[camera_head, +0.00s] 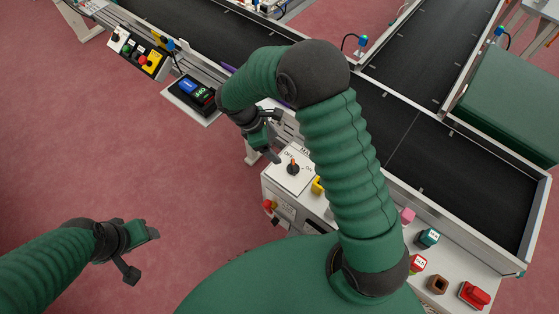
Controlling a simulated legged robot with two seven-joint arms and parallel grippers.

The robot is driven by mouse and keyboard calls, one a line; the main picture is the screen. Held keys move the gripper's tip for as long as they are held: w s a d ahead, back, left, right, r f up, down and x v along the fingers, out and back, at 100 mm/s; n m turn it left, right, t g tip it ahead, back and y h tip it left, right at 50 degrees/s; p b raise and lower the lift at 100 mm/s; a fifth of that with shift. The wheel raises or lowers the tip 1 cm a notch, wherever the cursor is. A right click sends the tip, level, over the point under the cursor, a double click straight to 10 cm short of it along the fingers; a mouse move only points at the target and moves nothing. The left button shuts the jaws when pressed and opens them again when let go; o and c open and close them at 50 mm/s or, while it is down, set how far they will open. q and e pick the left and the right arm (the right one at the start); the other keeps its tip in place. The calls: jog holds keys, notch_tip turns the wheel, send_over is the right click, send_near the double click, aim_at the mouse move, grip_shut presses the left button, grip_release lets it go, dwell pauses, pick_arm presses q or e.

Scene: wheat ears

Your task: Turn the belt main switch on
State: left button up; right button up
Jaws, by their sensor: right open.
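The main switch (293,168) is a small dark rotary knob with an orange mark. It sits on a white panel (283,183) on top of a grey control box, with OFF printed above it and ON to its right. The knob appears turned toward OFF. My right gripper (269,139) is open and empty, just above and left of the switch in the picture, apart from it. My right forearm hides part of the box and conveyor. My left gripper (143,256) is open and empty over the red floor at lower left.
A red emergency button (269,205) sits on the box's front. Coloured blocks (428,238) and a red switch (473,295) stand at lower right. Black conveyor belts (455,170) run behind. A screen device (193,93) and button panel (137,54) are at upper left.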

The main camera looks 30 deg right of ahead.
send_near(294, 165)
jog(key=f, duration=0.1)
jog(key=x, duration=0.4)
jog(key=shift+w+d+f+b, duration=0.1)
jog(key=shift+d+f+b, duration=0.05)
jog(key=shift+b, duration=0.25)
jog(key=shift+s+f, duration=0.2)
jog(key=shift+f, duration=0.35)
jog(key=shift+s+f, duration=0.15)
jog(key=shift+f, duration=0.4)
jog(key=shift+s+d+f, duration=0.1)
jog(key=shift+f, duration=0.15)
jog(key=shift+d+f, duration=0.3)
jog(key=shift+d, duration=0.05)
jog(key=shift+d+f, duration=0.1)
jog(key=shift+d, duration=0.2)
jog(key=shift+c, duration=1.7)
jog(key=shift+a, duration=0.3)
jog(key=c, duration=1)
pick_arm(q)
jog(key=shift+s+d+f, duration=0.1)
jog(key=shift+d+f, duration=0.3)
jog(key=shift+d, duration=0.4)
pick_arm(e)
jog(key=shift+c, duration=0.2)
